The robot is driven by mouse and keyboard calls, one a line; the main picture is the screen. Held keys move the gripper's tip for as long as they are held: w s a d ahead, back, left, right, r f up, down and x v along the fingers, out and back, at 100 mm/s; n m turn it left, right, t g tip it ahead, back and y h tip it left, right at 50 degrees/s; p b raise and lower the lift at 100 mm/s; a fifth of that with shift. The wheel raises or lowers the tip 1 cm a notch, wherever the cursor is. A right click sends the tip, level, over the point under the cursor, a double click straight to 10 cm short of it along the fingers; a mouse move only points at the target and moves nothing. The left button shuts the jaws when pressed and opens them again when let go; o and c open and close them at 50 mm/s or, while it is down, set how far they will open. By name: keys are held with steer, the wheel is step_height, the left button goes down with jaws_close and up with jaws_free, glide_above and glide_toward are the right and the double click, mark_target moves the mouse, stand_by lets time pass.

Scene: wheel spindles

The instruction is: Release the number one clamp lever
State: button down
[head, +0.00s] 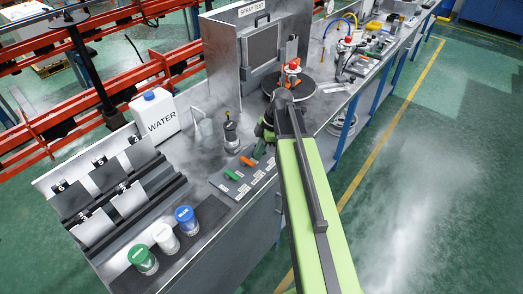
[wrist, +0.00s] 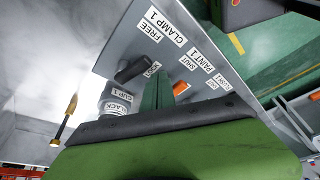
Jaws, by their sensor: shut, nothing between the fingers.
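In the wrist view, a short dark lever (wrist: 133,69) stands on a grey panel (wrist: 205,55) beside the labels "CLAMP 1" (wrist: 166,26) and "FREE" (wrist: 151,31). Another small label (wrist: 152,69) at the lever's right end is partly hidden and hard to read. My gripper (wrist: 157,88) is shut and empty; its green fingers show just right of and below the lever, and I cannot tell whether they touch it. In the head view my gripper (head: 265,130) is at the bench beside the panel, partly hidden by my arm. I cannot make out the clamp lever there.
An orange lever (wrist: 180,88) is close right of my fingers, by the "PAINT 1" label. A cup labelled "CUP 1 BLACK" (wrist: 115,100) stands left of them. The bench also holds a water container (head: 154,113), a turntable (head: 306,88) and several lidded cups (head: 185,219).

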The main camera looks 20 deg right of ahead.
mark_target(266, 152)
steer(key=p+v, duration=0.9)
steer(key=v, duration=0.1)
steer(key=shift+w, duration=0.65)
